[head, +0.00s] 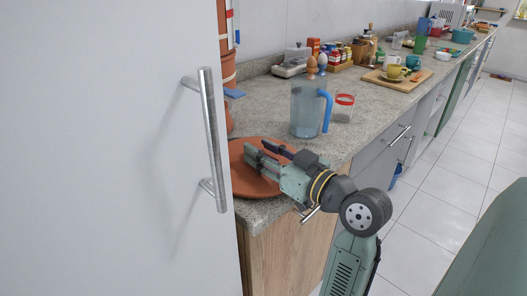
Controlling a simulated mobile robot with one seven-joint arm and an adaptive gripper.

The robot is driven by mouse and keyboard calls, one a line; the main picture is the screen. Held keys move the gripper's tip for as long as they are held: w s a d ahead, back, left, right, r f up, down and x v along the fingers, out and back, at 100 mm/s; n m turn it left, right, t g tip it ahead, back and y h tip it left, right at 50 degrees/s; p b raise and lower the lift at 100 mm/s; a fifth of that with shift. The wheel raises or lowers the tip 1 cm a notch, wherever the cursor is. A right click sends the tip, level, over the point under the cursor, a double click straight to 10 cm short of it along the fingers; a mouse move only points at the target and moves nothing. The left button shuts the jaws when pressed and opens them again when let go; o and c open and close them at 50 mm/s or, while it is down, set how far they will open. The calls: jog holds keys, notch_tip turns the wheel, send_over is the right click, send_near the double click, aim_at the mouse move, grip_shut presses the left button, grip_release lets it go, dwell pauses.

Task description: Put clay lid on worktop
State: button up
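The clay lid (240,178) is a round terracotta disc at the near left end of the speckled grey worktop (240,114). It appears to lie flat on or just above the surface; contact is not clear. The tall white cabinet front hides its left edge. My gripper (257,158) reaches in from the right, with its fingers over the lid's middle. Its fingers and body hide that part, so I cannot see a knob or whether they hold the lid.
A tall white door with a metal handle (211,140) stands close on the left. Terracotta ware (226,68) is partly hidden behind it. A blue-handled jug (308,105) and a red-lidded jar (343,108) stand behind my gripper. A cutting board (398,82) with cups lies farther along.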

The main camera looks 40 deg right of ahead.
jog(key=shift+o, duration=1.2)
